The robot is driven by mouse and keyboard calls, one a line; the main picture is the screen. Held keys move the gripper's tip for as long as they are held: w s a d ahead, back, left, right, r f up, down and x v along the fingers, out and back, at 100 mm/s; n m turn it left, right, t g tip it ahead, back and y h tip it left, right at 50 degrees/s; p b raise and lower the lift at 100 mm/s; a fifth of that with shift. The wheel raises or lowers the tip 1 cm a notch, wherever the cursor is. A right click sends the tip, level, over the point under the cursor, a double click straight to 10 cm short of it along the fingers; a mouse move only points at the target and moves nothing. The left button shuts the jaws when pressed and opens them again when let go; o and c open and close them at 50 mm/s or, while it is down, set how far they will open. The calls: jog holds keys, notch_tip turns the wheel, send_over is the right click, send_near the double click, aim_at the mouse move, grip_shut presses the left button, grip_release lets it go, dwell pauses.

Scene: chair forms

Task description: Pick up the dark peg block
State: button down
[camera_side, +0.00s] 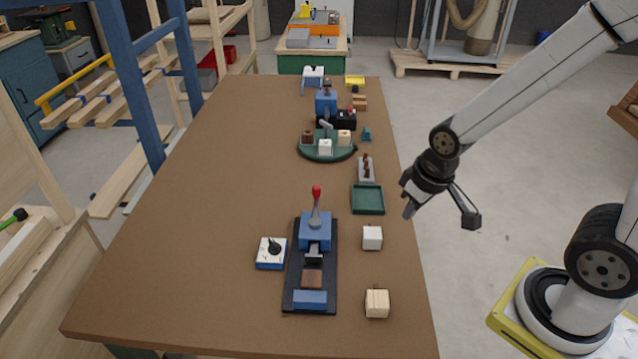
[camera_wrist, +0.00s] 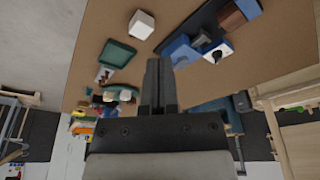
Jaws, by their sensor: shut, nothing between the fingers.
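Two dark brown blocks show in the side view, and I cannot tell which one is the dark peg block. One dark brown block (camera_side: 308,137) sits on the round green turntable (camera_side: 312,156), beside a white block (camera_side: 325,147) and a pale wood block (camera_side: 344,137). The other brown block (camera_side: 312,278) lies on the black base of the blue press (camera_side: 315,232); it also shows in the wrist view (camera_wrist: 231,17). My gripper (camera_side: 408,209) hangs in the air near the table's right edge, apart from both. Its fingers are shut and empty in the wrist view (camera_wrist: 158,84).
A white cube (camera_side: 372,238) and a pale wood cube (camera_side: 377,304) stand along the table's right edge. A green tray (camera_side: 367,201) and a small rack (camera_side: 366,169) lie behind them. A blue-white knob box (camera_side: 270,253) stands left of the press. The table's left side is clear.

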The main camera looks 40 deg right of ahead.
dwell(0.4)
grip_release()
